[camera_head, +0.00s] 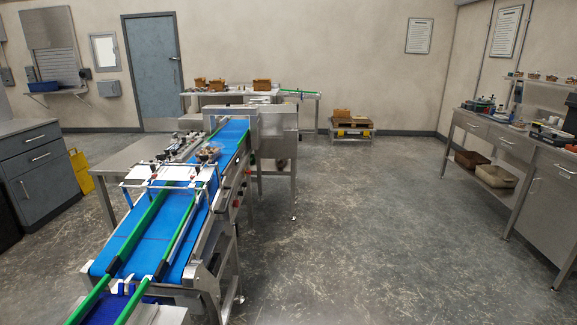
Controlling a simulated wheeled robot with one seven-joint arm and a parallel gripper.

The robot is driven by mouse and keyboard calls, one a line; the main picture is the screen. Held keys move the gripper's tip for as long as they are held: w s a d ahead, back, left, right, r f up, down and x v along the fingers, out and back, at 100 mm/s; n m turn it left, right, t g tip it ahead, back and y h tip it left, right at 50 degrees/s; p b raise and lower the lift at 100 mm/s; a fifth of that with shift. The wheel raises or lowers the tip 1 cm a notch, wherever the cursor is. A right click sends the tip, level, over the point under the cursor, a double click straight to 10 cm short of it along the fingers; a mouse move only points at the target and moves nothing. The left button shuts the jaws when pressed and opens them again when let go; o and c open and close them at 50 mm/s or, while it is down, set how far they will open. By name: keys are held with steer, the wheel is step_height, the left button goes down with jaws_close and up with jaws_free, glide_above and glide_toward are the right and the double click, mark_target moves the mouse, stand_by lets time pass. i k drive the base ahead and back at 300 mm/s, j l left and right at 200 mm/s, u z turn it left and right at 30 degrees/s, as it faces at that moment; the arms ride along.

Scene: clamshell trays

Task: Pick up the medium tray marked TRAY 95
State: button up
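A small clear tray with brownish contents (208,154) sits on the blue conveyor belt (165,218), just beyond a white frame (165,173) that spans the belt. It is too small to read any marking or judge its size class, so I cannot tell whether it is TRAY 95. No other tray with a readable mark shows. My gripper is not in view.
Green guide rails (135,232) run along the conveyor, with a metal housing (275,125) over its far end. A steel bench (530,150) stands at right, a grey cabinet (40,165) at left. A loaded pallet (351,131) is at the back. Open floor (390,230) lies right of the conveyor.

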mark_target(210, 154)
steer(key=i+z, duration=0.2)
steer(key=i, duration=1.65)
steer(key=i+u, duration=0.15)
steer(key=i, duration=0.3)
steer(key=i+l+u, duration=0.2)
steer(key=i, duration=0.3)
steer(key=i+l+u, duration=0.15)
steer(key=i, duration=0.3)
steer(key=i+l+u, duration=0.15)
steer(key=i, duration=0.3)
steer(key=i+u, duration=0.15)
steer(key=i, duration=0.3)
steer(key=i+l+u, duration=0.1)
steer(key=i, duration=0.35)
